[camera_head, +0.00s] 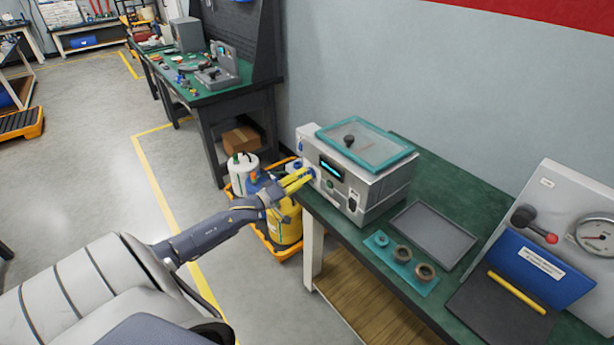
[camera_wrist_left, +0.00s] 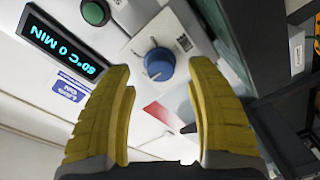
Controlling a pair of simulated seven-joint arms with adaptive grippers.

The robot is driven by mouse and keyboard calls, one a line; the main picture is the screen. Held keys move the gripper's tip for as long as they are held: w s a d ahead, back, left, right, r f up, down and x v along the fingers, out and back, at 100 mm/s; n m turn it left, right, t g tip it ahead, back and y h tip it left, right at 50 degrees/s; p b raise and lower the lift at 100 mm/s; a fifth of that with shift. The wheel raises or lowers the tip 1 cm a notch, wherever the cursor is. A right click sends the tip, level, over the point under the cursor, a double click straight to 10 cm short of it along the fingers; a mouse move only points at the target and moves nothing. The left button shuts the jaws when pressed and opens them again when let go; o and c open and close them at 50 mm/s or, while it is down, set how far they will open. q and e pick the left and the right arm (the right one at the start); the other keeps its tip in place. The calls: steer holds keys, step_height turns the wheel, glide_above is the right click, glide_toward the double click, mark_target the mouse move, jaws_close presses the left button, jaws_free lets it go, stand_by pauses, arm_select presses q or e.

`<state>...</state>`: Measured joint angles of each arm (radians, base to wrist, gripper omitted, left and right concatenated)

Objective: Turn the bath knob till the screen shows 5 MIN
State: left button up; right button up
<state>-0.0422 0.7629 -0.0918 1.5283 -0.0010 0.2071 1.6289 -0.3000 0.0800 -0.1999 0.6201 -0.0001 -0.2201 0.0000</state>
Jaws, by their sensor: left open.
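The bath (camera_head: 383,190) is a grey-white box with a teal-framed clear lid on the green bench. Its screen (camera_head: 332,168) glows blue on the front; in the left wrist view the screen (camera_wrist_left: 62,46) is rotated and reads 60°C 0 MIN. The blue bath knob (camera_wrist_left: 158,64) has a white pointer mark and a grey collar on the panel. My left gripper (camera_wrist_left: 160,72) is open, its yellow fingers on either side of the knob in that view; contact cannot be told. In the head view the left gripper (camera_head: 306,178) is at the bath's front. My right gripper is out of view.
A green button (camera_wrist_left: 95,12) sits near the screen. A grey tray (camera_head: 433,233) and a teal plate with rings (camera_head: 428,287) lie right of the bath. A gauge unit with a red-knobbed lever (camera_head: 551,238) stands farther right.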

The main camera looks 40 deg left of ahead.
arm_select(q)
steer(key=shift+w+d, duration=0.2)
steer(key=shift+w, duration=1.3)
steer(key=shift+c, duration=0.2)
jaws_close()
